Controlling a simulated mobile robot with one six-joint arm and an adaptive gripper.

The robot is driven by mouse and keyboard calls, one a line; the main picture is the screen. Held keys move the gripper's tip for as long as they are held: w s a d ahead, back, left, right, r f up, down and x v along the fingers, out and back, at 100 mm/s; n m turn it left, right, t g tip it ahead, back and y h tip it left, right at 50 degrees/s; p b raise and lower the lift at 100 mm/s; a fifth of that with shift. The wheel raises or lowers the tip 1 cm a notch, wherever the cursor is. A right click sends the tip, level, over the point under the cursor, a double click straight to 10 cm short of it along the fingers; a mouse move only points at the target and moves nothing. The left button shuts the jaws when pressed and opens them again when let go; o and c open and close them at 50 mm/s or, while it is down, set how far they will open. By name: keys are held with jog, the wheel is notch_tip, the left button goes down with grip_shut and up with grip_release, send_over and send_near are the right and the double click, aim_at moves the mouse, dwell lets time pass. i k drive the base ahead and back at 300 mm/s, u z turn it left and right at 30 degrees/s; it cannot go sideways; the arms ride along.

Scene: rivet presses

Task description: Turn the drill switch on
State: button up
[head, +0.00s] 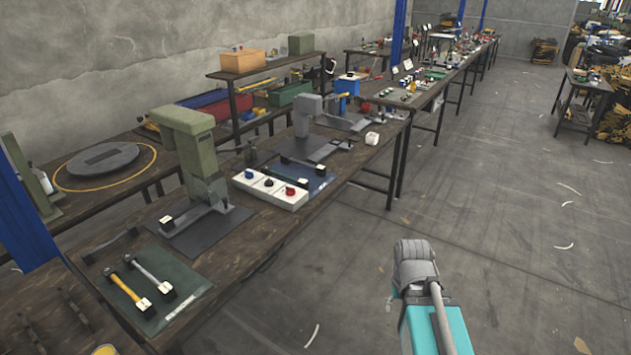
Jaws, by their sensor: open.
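A white switch box (268,193) lies on the long workbench, right of a green press (190,150). It carries a blue knob (249,174), a dark knob (268,182) and a red knob (290,191). I cannot read any label or tell which knob is for the drill, nor its on or off position. A grey machine (308,110) stands farther back on the same bench. My arm shows at the lower right, over the floor and apart from the bench. My gripper's fingers do not show.
A dark green mat (185,280) with two hammers lies at the bench's near end. A shelf (235,72) with boxes stands behind. A blue post (22,215) rises at the left. The floor (480,200) right of the bench is mostly clear.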

aim_at(290, 191)
jog(key=i, duration=1.2)
jog(key=u, duration=0.85)
